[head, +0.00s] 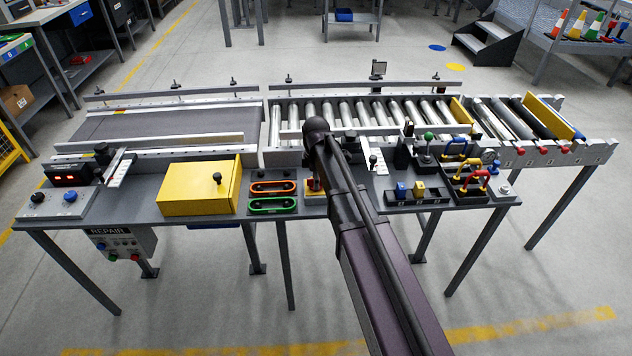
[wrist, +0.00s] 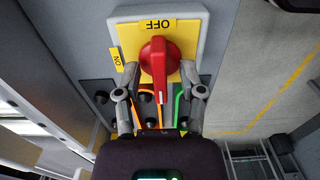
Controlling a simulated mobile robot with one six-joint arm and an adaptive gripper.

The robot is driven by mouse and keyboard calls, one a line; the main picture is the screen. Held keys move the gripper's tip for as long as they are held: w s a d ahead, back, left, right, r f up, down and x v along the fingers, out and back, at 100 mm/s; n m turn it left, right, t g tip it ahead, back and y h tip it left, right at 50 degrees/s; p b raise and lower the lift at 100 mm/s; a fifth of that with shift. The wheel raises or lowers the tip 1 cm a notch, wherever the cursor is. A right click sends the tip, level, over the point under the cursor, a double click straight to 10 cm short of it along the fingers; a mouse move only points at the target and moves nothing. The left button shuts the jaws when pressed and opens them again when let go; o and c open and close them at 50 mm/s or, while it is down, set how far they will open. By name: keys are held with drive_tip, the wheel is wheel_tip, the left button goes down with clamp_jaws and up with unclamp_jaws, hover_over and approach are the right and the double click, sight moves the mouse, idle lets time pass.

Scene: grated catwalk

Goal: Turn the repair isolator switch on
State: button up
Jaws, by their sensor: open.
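The isolator switch shows in the wrist view as a red rotary handle (wrist: 159,68) on a yellow plate (wrist: 190,50) with a grey surround. "OFF" is at the plate's top edge and "ON" on a tab at its left; the handle lies in line with "OFF". My gripper (wrist: 158,82) is open, one finger on each side of the handle; I cannot tell whether either touches it. In the head view a red and yellow switch (head: 314,187) shows beside my arm, partly hidden by it; the fingers are hidden there.
Orange (head: 272,187) and green (head: 272,205) handles lie left of the switch, beside a yellow box (head: 199,188). Levers and padlock-like shackles (head: 472,182) stand to the right. A roller conveyor (head: 350,112) runs behind. A "REPAIR" box (head: 122,243) hangs below the table's left side.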

drive_tip(key=shift+c, duration=0.2)
clamp_jaws()
drive_tip(key=shift+m, duration=0.4)
drive_tip(key=m, duration=0.7)
drive_tip(key=shift+m, duration=0.4)
drive_tip(key=m, duration=0.4)
drive_tip(key=shift+m, duration=0.3)
drive_tip(key=m, duration=0.4)
drive_tip(key=shift+s+m, duration=0.1)
drive_tip(key=shift+m, duration=0.3)
